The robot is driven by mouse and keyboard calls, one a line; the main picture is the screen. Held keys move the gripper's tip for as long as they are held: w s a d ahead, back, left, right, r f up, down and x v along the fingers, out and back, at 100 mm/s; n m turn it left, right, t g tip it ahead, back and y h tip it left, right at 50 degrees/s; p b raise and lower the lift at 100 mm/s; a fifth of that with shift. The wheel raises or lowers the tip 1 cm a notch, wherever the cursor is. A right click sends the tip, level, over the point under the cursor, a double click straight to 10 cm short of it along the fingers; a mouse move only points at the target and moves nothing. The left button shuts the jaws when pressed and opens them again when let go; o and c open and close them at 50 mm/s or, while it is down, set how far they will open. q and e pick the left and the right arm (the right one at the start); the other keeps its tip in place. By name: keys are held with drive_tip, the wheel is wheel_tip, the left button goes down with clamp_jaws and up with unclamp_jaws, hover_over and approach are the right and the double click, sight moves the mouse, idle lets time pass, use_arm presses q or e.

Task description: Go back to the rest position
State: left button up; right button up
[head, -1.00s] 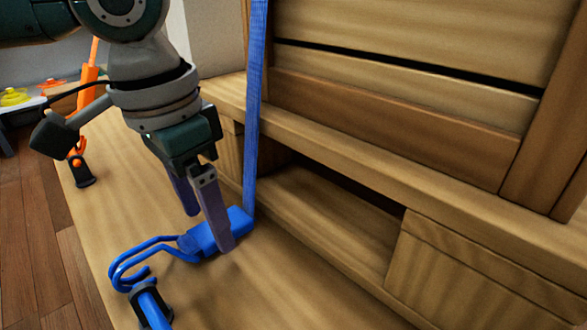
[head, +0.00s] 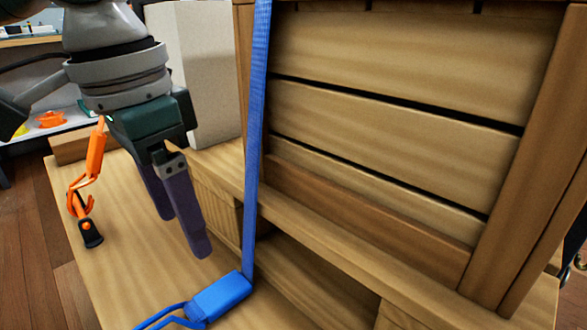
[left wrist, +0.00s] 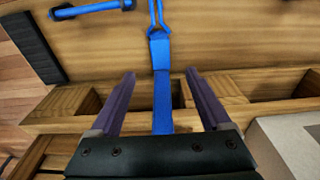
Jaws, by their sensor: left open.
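My left gripper (head: 182,232) is open and empty, with its fingers pointing down above the wooden bench. In the head view it is above and to the left of the blue buckle (head: 222,296), apart from it. The blue strap (head: 255,150) runs down past the slatted wall to that buckle. In the left wrist view the open fingers (left wrist: 158,80) stand on either side of the strap (left wrist: 162,105), and the blue buckle (left wrist: 159,50) shows beyond them. My right gripper is not in view.
An orange strap hook (head: 80,205) on a black mount stands at the left of the bench (head: 110,190). The slatted wooden wall (head: 400,120) rises at the right. A pale block (head: 195,75) stands behind the arm. A shelf with coloured items (head: 50,120) is at the far left.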

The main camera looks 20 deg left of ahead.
use_arm(q)
drive_tip(key=s+d+r+m+t+h+p, duration=0.15)
drive_tip(key=d+r+p, duration=0.25)
drive_tip(key=r+p, duration=0.4)
drive_tip(key=s+d+r+h+p, duration=0.1)
drive_tip(key=s+d+r+p, duration=0.25)
drive_tip(key=r+p, duration=0.45)
drive_tip(key=s+d+r+t+h+p, duration=0.15)
drive_tip(key=d+r+p, duration=0.35)
drive_tip(key=p, duration=0.6)
drive_tip(key=s+a+r+n+y+p, duration=0.2)
drive_tip(key=s+a+r+p, duration=0.25)
drive_tip(key=r+p, duration=0.3)
drive_tip(key=s+a+r+n+y+p, duration=0.2)
drive_tip(key=s+a+r+p, duration=0.3)
drive_tip(key=p, duration=0.4)
wheel_tip(320, 180, up, 38)
drive_tip(key=w+p, duration=0.1)
drive_tip(key=p, duration=3.5)
drive_tip(key=shift+d+f+g+p, duration=0.25)
drive_tip(key=shift+d+g+p, duration=0.05)
drive_tip(key=shift+d, duration=0.05)
